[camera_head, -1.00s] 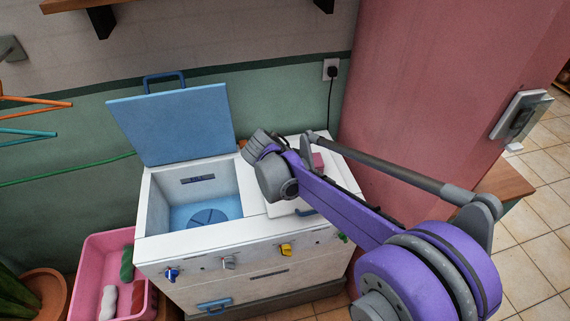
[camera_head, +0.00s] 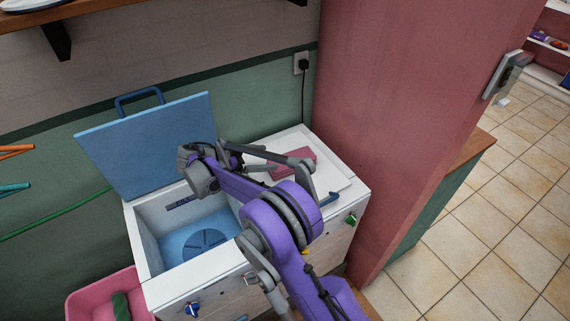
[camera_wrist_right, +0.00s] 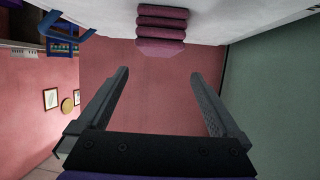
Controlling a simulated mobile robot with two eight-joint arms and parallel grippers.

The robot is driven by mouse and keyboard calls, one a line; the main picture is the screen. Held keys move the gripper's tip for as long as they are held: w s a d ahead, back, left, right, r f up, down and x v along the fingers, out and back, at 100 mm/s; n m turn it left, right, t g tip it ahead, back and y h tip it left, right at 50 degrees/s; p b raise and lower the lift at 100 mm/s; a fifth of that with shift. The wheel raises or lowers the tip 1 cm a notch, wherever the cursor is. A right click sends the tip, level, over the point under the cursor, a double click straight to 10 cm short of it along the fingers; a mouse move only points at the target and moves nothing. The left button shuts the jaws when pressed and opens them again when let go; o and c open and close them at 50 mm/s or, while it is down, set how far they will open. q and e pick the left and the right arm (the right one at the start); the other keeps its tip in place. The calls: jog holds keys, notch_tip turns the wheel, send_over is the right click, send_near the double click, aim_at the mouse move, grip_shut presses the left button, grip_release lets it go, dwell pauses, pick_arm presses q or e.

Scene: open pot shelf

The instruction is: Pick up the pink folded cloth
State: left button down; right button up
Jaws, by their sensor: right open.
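The pink folded cloth (camera_head: 293,163) lies on the white top of the washer unit, right of the open basin in the head view. In the right wrist view the cloth (camera_wrist_right: 161,30) shows as stacked pink folds at the top middle, beyond the fingertips. My right gripper (camera_wrist_right: 160,76) is open and empty, with a clear gap between its fingers and not touching the cloth. In the head view my purple right arm reaches over the unit; the fingers are hard to make out there. My left gripper is not in view.
The white unit's blue lid (camera_head: 148,147) stands raised behind the open basin (camera_head: 165,225). A pink wall (camera_head: 400,90) rises close on the right of the unit. A pink crate (camera_head: 88,298) is at lower left. A wall socket (camera_head: 301,63) with a cord is behind.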

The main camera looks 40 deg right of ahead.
aim_at(288, 159)
jog(key=x, duration=0.8)
jog(key=f+x, duration=0.1)
jog(key=x, duration=0.2)
jog(key=shift+a, duration=0.2)
jog(key=shift+r, duration=0.1)
jog(key=c, duration=1.3)
